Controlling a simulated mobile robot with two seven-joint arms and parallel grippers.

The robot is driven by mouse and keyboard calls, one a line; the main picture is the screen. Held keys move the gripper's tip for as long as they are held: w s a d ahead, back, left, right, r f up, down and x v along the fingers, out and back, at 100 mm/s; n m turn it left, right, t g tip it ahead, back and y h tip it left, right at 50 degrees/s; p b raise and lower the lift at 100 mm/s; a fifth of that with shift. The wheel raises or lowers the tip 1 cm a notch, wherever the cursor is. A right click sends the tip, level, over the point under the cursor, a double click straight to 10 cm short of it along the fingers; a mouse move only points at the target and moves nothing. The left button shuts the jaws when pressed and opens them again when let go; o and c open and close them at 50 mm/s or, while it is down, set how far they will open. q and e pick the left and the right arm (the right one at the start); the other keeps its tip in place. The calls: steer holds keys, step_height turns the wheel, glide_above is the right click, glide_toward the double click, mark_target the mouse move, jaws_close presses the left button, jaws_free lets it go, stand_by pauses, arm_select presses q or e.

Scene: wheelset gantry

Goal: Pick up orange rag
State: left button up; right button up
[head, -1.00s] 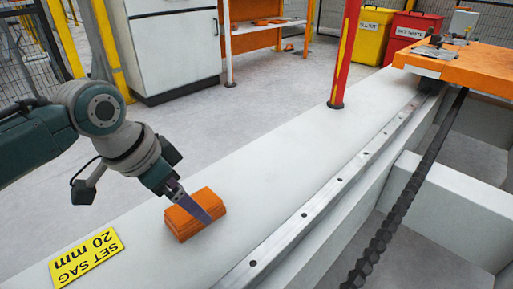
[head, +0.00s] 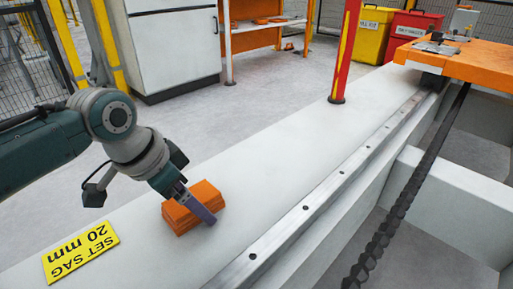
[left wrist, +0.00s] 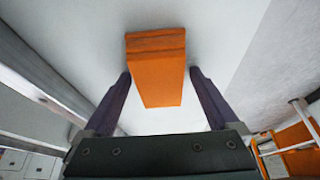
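The orange rag (head: 192,207) is a folded, layered block lying on the pale ledge. In the left wrist view the orange rag (left wrist: 157,68) sits between the two purple fingers of my left gripper (left wrist: 160,90), with a gap visible on both sides. My left gripper (head: 203,210) is open, pointing down at the rag in the head view; one finger shows in front of the rag and the other is hidden. My right gripper is not in view.
A yellow "SET SAG 20 mm" sign (head: 81,250) lies on the ledge (head: 265,160) left of the rag. A metal rail (head: 300,218) runs along the ledge's right edge. A red post (head: 345,55) stands farther back. The ledge between rag and post is clear.

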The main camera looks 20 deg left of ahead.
arm_select(q)
steer(key=c, duration=1.2)
steer(key=shift+r, duration=0.15)
steer(key=shift+r+p, duration=5.15)
steer(key=shift+r, duration=4.95)
